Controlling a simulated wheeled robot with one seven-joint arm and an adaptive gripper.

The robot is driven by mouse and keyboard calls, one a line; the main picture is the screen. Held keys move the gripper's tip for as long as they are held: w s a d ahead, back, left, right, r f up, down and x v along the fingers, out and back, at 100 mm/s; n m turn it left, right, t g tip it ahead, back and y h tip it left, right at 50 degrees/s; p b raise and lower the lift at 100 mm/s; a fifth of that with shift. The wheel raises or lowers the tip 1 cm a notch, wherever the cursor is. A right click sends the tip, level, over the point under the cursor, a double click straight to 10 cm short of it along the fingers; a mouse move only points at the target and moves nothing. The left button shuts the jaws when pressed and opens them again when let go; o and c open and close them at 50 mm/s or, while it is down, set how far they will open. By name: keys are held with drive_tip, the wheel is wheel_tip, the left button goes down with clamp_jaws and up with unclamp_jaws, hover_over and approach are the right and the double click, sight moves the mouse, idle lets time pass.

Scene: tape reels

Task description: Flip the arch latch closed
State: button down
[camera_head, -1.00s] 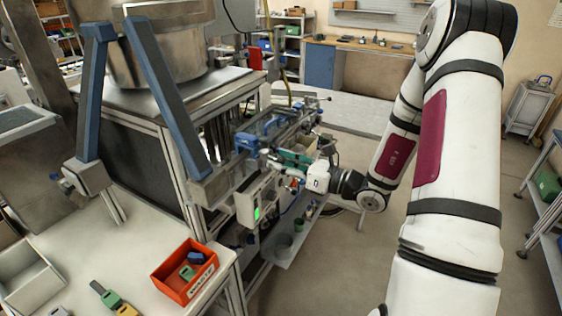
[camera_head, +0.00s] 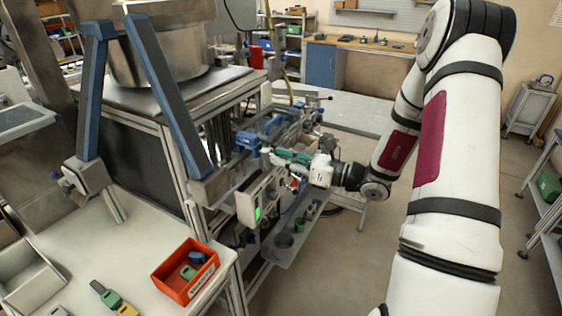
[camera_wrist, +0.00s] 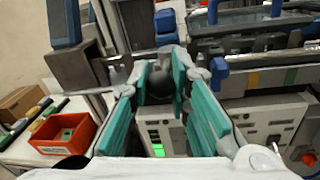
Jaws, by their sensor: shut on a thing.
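My gripper (camera_wrist: 160,76) has teal finger pads. In the wrist view they stand on both sides of a dark round knob (camera_wrist: 159,88), closed on it. The knob seems to belong to the arch latch, but the rest of the latch is hard to make out behind the fingers. In the head view my gripper (camera_head: 276,156) reaches leftward to the front of the machine. The knob is too small to tell there. A control box (camera_head: 252,204) with a lit green display sits just below and left of the gripper.
A blue block (camera_head: 247,140) and metal rails lie close behind the gripper. A blue upright post (camera_head: 165,90) stands left. An orange bin (camera_head: 186,271) with small parts sits on the white table. A grey shelf (camera_head: 290,240) is below.

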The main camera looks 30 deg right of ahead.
drive_tip(key=shift+w+d+n+g+y, duration=0.1)
drive_tip(key=shift+d+n+g+y, duration=0.05)
drive_tip(key=shift+n+g+y, duration=0.25)
drive_tip(key=shift+w+d+n+g+y, duration=0.1)
drive_tip(key=shift+n+g+y, duration=0.15)
drive_tip(key=shift+y, duration=0.25)
drive_tip(key=c, duration=1.5)
unclamp_jaws()
drive_tip(key=shift+o, duration=0.2)
drive_tip(key=shift+s+d, duration=0.1)
drive_tip(key=shift+d, duration=0.05)
drive_tip(key=v, duration=1.1)
drive_tip(key=shift+s+d, duration=0.25)
drive_tip(key=shift+s, duration=0.1)
drive_tip(key=shift+r, duration=0.15)
